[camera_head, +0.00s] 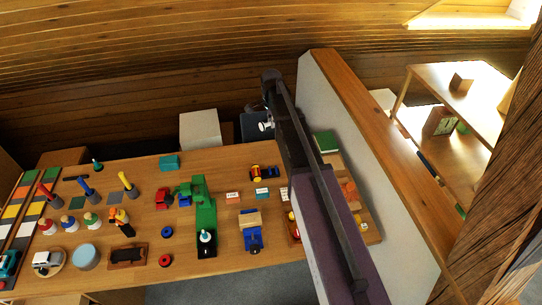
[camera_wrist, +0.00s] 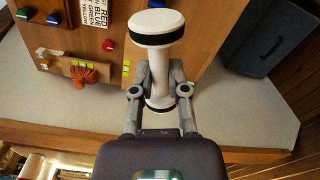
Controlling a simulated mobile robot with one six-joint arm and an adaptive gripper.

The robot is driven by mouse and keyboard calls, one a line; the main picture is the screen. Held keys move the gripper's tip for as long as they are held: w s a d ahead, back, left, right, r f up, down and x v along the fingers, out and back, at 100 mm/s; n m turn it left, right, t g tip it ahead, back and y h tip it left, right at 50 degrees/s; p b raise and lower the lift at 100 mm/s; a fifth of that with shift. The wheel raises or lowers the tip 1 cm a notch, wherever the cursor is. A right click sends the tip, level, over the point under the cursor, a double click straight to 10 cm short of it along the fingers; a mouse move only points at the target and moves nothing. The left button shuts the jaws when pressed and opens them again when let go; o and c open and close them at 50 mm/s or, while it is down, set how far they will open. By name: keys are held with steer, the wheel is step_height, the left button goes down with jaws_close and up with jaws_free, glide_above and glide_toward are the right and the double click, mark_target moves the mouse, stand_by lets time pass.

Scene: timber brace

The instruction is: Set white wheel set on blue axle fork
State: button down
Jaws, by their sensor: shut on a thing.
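The white wheel set (camera_wrist: 157,28) is a white spool with a dark-banded wheel at each end. My gripper (camera_wrist: 160,78) is shut on its middle, between the two wheels; the lower wheel is partly hidden by the fingers. In the head view the white wheel set (camera_head: 265,126) shows small at my gripper (camera_head: 262,112), beyond the table's far edge. A blue piece (camera_head: 253,238) with a wooden block on it stands on the table and may be the blue axle fork; I cannot tell for sure. The wheel set is well apart from it.
A grey wall panel (camera_head: 345,140) rises at the right. A white box (camera_head: 200,128) stands behind the table.

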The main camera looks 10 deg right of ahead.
mark_target(272, 171)
stand_by(0.3)
steer(key=shift+f+n+b, duration=0.4)
steer(key=shift+f+b, duration=0.4)
steer(key=shift+w+d+f+n+y+b, duration=0.1)
steer(key=shift+d+f+n+y+b, duration=0.05)
steer(key=shift+f+n+b, duration=2.55)
steer(key=shift+w+d+f+n+y+b, duration=0.1)
steer(key=shift+f+n+y+b, duration=0.1)
steer(key=shift+f+n+b, duration=2.55)
steer(key=shift+w+d+f+n+y+b, duration=0.15)
steer(key=shift+f+n+b, duration=1.2)
steer(key=shift+f+b, duration=2.7)
steer(key=shift+s, duration=0.1)
steer(key=shift+f, duration=0.15)
steer(key=shift+f+b, duration=2.6)
steer(key=shift+b, duration=0.25)
steer(key=shift+s+f, duration=0.1)
steer(key=shift+s, duration=0.1)
